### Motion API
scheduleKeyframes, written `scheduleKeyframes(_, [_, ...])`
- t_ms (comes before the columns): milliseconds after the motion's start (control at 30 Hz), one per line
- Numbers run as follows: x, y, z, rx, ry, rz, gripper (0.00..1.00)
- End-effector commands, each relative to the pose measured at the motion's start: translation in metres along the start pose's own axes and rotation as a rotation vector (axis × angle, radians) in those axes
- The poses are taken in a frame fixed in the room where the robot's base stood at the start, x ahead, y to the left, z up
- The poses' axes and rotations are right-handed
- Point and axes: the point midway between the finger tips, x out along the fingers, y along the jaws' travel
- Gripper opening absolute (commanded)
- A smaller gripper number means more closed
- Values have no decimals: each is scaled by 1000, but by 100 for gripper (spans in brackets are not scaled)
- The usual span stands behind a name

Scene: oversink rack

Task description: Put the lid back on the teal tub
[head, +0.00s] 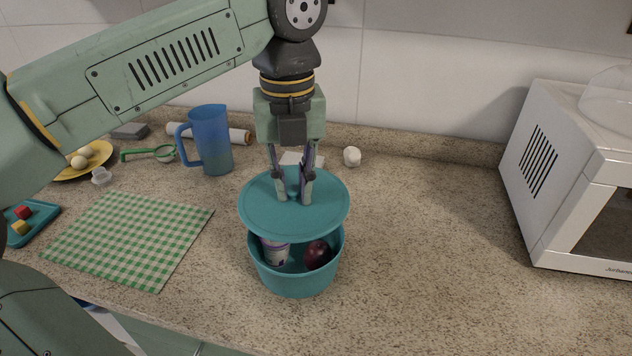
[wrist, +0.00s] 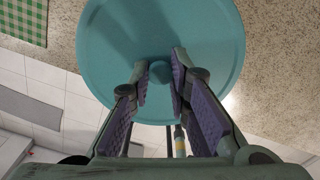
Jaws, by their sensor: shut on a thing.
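The teal lid (head: 258,212) is round and hangs above the back part of the teal tub (head: 297,284). My gripper (head: 293,196) is shut on the lid's small knob and holds the lid from above. In the wrist view the lid (wrist: 110,45) fills the upper middle, with its knob (wrist: 160,71) between the fingertips of my gripper (wrist: 160,80). The tub stands upright on the counter, with its front part uncovered. Inside it show a dark red fruit (head: 317,254) and a white and purple container (head: 275,252). The tub's back rim is hidden by the lid.
A blue pitcher (head: 211,140) stands behind and left. A green checked cloth (head: 130,238) lies left of the tub, with a teal tray (head: 36,226) and a yellow plate (head: 93,162) further left. A white microwave (head: 565,170) stands at the right. The counter between tub and microwave is clear.

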Motion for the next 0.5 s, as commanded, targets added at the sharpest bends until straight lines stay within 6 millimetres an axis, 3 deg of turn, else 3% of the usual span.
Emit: scheduleKeyframes(500, [36,0,0,-1,0,0,4])
